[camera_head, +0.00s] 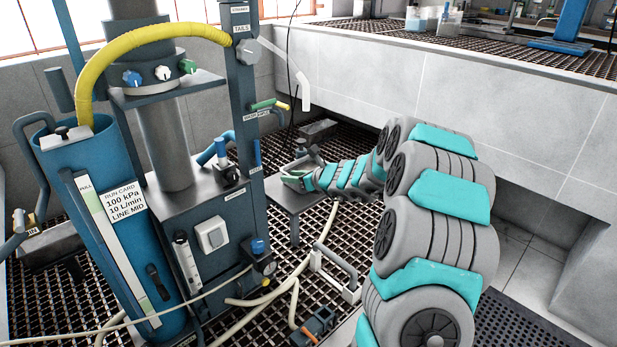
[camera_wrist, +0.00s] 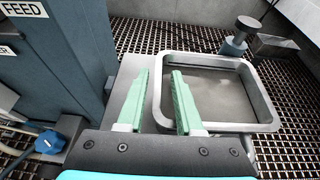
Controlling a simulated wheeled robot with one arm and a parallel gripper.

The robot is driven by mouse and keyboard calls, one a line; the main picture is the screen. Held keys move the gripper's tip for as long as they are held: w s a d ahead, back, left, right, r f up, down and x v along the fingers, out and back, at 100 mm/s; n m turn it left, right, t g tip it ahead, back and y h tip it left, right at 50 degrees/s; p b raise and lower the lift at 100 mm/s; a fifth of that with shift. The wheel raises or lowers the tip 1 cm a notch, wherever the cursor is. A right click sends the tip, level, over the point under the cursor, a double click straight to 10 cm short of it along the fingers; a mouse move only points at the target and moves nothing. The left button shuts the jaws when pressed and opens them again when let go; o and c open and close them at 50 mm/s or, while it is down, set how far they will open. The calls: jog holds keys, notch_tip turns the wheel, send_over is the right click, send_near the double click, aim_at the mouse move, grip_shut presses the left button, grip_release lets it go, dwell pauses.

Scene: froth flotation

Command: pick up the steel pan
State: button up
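The steel pan (camera_wrist: 259,92) is a shallow rectangular tray with a raised rim, in the middle right of the wrist view. It sits on a flat grey stand (camera_wrist: 127,75). My gripper (camera_wrist: 160,72) is open, with two green fingers. The pan's left wall lies between them: the right finger is over the pan's inside, the left finger is outside it over the stand. I cannot tell whether either finger touches the wall. In the head view my gripper (camera_head: 295,178) is low over the small stand (camera_head: 290,201), and the pan is mostly hidden there.
A dark column marked FEED (camera_wrist: 58,40) stands close on the left in the wrist view. A blue knob (camera_wrist: 50,141) is at lower left. In the head view, hoses (camera_head: 322,240) cross the grating.

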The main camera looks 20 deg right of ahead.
grip_shut()
dwell(1.2)
